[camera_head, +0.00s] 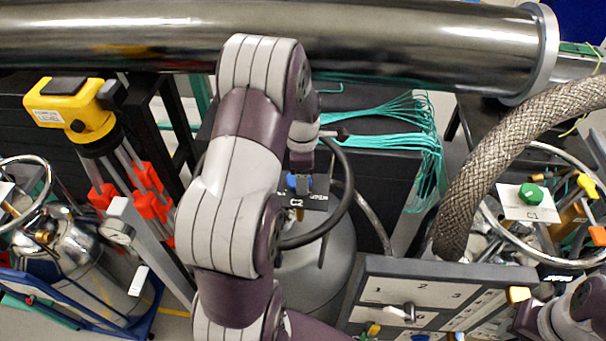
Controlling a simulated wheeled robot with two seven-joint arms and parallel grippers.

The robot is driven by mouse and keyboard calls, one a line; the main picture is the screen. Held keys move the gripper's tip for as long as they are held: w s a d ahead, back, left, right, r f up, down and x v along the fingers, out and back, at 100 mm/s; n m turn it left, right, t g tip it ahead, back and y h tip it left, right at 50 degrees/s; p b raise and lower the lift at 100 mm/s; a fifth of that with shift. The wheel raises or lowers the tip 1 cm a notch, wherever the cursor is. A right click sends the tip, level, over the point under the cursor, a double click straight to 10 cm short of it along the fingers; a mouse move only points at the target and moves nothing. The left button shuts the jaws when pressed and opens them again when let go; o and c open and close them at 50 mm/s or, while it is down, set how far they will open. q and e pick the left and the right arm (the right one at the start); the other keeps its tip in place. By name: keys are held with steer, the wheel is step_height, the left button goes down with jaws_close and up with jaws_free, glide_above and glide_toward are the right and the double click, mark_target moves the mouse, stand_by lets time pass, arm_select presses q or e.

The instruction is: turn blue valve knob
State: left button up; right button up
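The blue valve knob (299,183) sits at the black C2 label plate (314,199), on top of a grey cylinder (318,268) in the middle of the head view. My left arm rises from the bottom and bends over at the top. Its gripper (302,165) points down just above the blue knob and hides part of it. The fingertips are small and partly covered, so I cannot tell whether they are open or touching the knob. Part of my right arm shows at the bottom right corner; I cannot make out its gripper.
A black ring (343,205) curves around the C2 valve. A large metal pipe (420,45) crosses the back. A braided hose (490,150) arches at right near the green C1 knob (531,194). A numbered panel (440,292) stands in front right. A yellow device (72,108) stands left.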

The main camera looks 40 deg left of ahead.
arm_select(q)
steer(key=shift+w+a+r+n, duration=0.1)
steer(key=shift+w+r+n, duration=0.05)
steer(key=shift+n, duration=0.45)
steer(key=o, duration=1.1)
steer(key=shift+c, duration=0.2)
steer(key=shift+s+a, duration=0.15)
steer(key=shift+s, duration=0.05)
steer(key=shift+r+b, duration=0.1)
steer(key=shift+b, duration=0.2)
step_height(320, 180, up, 6)
steer(key=b, duration=0.2)
steer(key=shift+w+b, duration=0.15)
steer(key=shift+b, duration=0.2)
step_height(320, 180, up, 6)
steer(key=p, duration=0.4)
steer(key=shift+s+r+p, duration=0.2)
steer(key=shift+p, duration=0.2)
